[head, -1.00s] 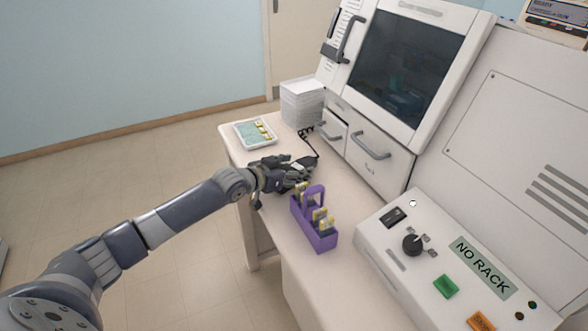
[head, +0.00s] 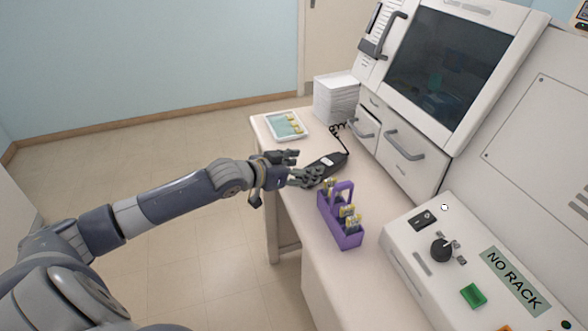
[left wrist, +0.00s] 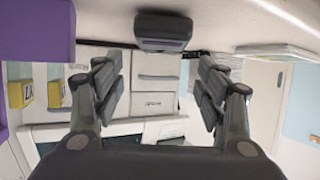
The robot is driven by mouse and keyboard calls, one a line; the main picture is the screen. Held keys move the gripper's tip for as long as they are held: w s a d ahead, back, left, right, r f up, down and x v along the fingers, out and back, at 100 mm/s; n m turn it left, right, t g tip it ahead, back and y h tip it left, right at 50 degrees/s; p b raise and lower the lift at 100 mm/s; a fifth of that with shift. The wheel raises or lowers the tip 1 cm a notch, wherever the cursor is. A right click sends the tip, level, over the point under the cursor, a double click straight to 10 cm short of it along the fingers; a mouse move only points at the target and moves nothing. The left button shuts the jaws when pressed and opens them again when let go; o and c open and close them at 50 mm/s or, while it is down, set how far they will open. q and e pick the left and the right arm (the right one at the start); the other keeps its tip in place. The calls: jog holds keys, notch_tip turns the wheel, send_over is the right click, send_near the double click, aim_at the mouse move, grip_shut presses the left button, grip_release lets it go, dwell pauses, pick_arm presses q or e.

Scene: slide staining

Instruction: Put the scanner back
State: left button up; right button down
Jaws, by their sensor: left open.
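The black scanner (head: 330,162) lies on the white counter, its coiled cord running back to the machine. My left gripper (head: 307,172) is open, just left of the scanner in the head view, and partly covers its near end. In the left wrist view the scanner (left wrist: 163,30) shows ahead of the open fingers (left wrist: 160,85), with nothing between them. I cannot tell whether a finger touches the scanner. The right gripper is not in view.
A purple rack (head: 345,232) with yellow-labelled slides stands close beside my left gripper. A shallow tray (head: 284,126) and a white stack (head: 337,98) are farther back. The machine's drawers (head: 395,160) and the control box (head: 425,250) border the counter on the right.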

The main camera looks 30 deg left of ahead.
pick_arm(q)
jog(key=shift+v, duration=1.65)
